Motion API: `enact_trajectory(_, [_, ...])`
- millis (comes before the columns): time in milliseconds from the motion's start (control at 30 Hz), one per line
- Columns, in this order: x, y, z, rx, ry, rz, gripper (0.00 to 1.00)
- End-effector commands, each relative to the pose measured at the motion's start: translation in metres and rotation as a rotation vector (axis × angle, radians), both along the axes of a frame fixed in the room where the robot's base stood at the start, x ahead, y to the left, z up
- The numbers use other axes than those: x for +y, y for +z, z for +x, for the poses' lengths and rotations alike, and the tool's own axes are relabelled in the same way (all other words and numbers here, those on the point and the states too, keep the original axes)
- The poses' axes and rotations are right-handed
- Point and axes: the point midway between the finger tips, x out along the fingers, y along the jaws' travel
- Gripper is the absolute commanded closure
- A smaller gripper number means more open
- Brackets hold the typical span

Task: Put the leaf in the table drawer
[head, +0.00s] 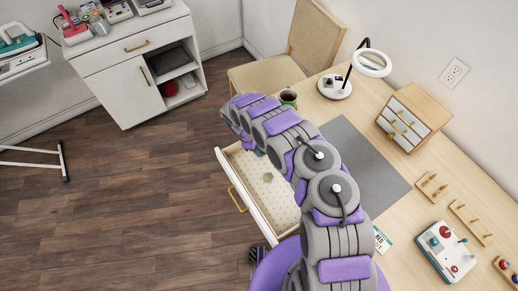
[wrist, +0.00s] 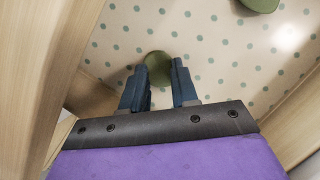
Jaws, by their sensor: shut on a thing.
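The table drawer (head: 238,198) is pulled open, with a pale dotted lining and a yellow handle. In the wrist view its dotted floor (wrist: 112,38) lies below my gripper (wrist: 160,80). A green leaf (wrist: 158,66) shows between the two dark blue fingertips, and my gripper is shut on it. The fingers hide part of it. How far it is above the drawer floor is hard to tell. A second green piece (wrist: 260,4) lies on the lining at the upper right edge.
The desk holds a dark mat (head: 365,165), a magnifier lamp (head: 372,62), a mug (head: 288,97), a small drawer box (head: 412,118) and a control box (head: 446,250). A chair (head: 308,45) stands behind. Wooden drawer walls (wrist: 45,70) flank my gripper.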

Motion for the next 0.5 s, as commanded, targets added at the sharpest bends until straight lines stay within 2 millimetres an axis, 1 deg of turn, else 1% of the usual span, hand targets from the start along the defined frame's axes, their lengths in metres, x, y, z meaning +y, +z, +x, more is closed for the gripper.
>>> enact_trajectory(33, [0.000, -0.004, -0.001, 0.002, 0.000, 0.000, 0.99])
enact_trajectory(400, [0.000, -0.018, -0.003, 0.012, -0.001, 0.001, 1.00])
enact_trajectory(433, [0.000, -0.018, -0.003, 0.014, -0.001, 0.000, 0.72])
enact_trajectory(500, [0.000, -0.020, -0.004, 0.017, -0.002, 0.001, 0.66])
